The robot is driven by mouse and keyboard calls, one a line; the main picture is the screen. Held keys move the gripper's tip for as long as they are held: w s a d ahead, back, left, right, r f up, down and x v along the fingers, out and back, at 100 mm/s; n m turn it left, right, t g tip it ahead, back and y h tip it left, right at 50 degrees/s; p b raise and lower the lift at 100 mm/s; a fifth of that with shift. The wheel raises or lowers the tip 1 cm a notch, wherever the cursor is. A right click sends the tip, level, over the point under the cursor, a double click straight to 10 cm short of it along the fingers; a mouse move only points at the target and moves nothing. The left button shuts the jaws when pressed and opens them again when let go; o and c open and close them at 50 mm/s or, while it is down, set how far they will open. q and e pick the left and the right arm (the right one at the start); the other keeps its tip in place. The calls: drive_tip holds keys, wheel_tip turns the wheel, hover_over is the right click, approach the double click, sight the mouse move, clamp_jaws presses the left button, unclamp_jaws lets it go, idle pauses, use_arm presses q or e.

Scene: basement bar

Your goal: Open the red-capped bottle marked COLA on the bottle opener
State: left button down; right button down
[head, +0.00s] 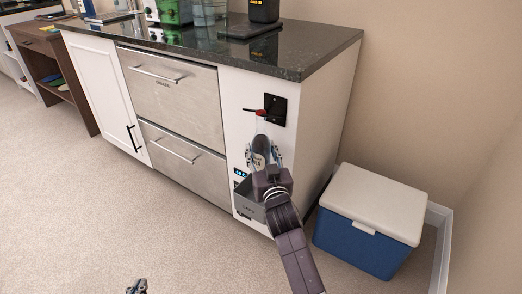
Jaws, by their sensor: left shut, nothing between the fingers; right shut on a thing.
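The COLA bottle (260,146) is dark with a pale label whose letters are only partly legible. It stands about upright in front of the white cabinet end. My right gripper (262,160) is shut around its body and hides its lower part. The black bottle opener plate (278,110) is mounted on the cabinet just above the bottle. A small red part (260,112) shows at the opener above the bottle neck; I cannot tell whether the cap is seated in the opener. My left gripper (138,287) is shut and empty, low at the bottom edge.
A grey box (250,210) with lettering is mounted below the opener. A blue cooler with a white lid (375,205) stands on the floor to the right. The dark countertop (205,45) holds appliances. The carpet at left is clear.

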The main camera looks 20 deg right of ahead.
use_arm(q)
drive_tip(key=shift+w+d+r, duration=0.1)
drive_tip(key=shift+w+r, duration=0.1)
use_arm(e)
drive_tip(key=shift+s+f, duration=0.1)
drive_tip(key=shift+f, duration=0.55)
use_arm(q)
drive_tip(key=shift+w+d+r+t, duration=0.15)
drive_tip(key=shift+w+r+t, duration=0.1)
drive_tip(key=shift+r+t, duration=0.15)
drive_tip(key=shift+w, duration=0.1)
use_arm(e)
drive_tip(key=shift+r, duration=0.25)
use_arm(q)
drive_tip(key=shift+w+r, duration=0.15)
drive_tip(key=shift+r, duration=0.1)
use_arm(e)
drive_tip(key=shift+f, duration=0.1)
